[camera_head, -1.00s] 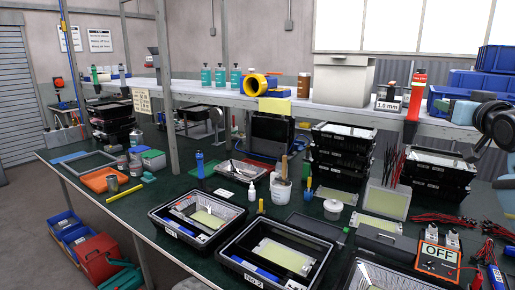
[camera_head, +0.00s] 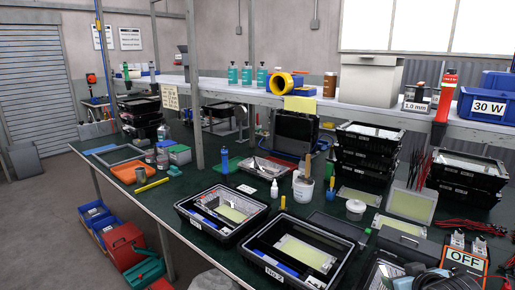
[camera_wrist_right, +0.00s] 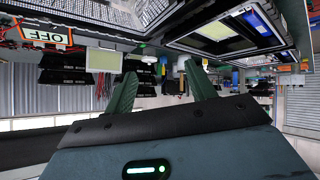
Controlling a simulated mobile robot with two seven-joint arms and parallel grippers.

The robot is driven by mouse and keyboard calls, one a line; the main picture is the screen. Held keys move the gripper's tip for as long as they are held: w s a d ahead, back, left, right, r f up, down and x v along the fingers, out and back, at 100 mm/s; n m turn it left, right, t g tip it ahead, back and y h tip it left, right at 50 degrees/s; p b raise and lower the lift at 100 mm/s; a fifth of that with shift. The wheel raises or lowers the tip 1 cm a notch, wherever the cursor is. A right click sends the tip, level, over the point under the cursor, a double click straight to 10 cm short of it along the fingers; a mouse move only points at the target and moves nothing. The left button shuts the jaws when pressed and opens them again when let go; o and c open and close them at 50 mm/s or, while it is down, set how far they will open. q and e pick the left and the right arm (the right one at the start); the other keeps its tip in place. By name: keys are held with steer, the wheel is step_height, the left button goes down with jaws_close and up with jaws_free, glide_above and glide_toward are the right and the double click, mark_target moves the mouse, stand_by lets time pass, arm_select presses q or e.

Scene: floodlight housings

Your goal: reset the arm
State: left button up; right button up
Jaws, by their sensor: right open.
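My right gripper (camera_wrist_right: 160,75) shows in the right wrist view, which looks upside down. Its two green fingers are spread apart with nothing between them. A black floodlight housing (camera_wrist_right: 228,35) and the workbench things appear beyond the fingers. In the head view, a dark rounded part with black cable is at the bottom right edge; I cannot tell how much of it is my right arm. My left gripper is not in view. Two open black housings, one at the centre (camera_head: 182,207) and one nearer the front (camera_head: 243,258), lie on the green bench top.
Stacked black housings (camera_head: 366,160) stand at the right. A white pot with tools (camera_head: 303,188) and a white bottle (camera_head: 274,189) stand mid-bench. A shelf (camera_head: 330,103) crosses above the bench. An OFF sign (camera_head: 465,259) is at the right front.

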steer(key=s+a+f+g+y, duration=0.1)
steer(key=s+a+f+g, duration=0.1)
steer(key=s+a+f, duration=0.35)
steer(key=s+a+f+g, duration=0.2)
steer(key=s+f, duration=0.5)
steer(key=s, duration=0.4)
steer(key=s+a+f+g, duration=0.2)
steer(key=s, duration=0.7)
steer(key=s+a+f+g, duration=0.2)
steer(key=s+a, duration=0.1)
steer(key=s, duration=0.7)
steer(key=w+a+f+t+y, duration=0.2)
steer(key=w+f+t, duration=0.4)
steer(key=f, duration=0.4)
steer(key=shift+w+a+n+t, duration=0.15)
steer(key=shift+w+n+t, duration=0.25)
steer(key=shift+t, duration=0.2)
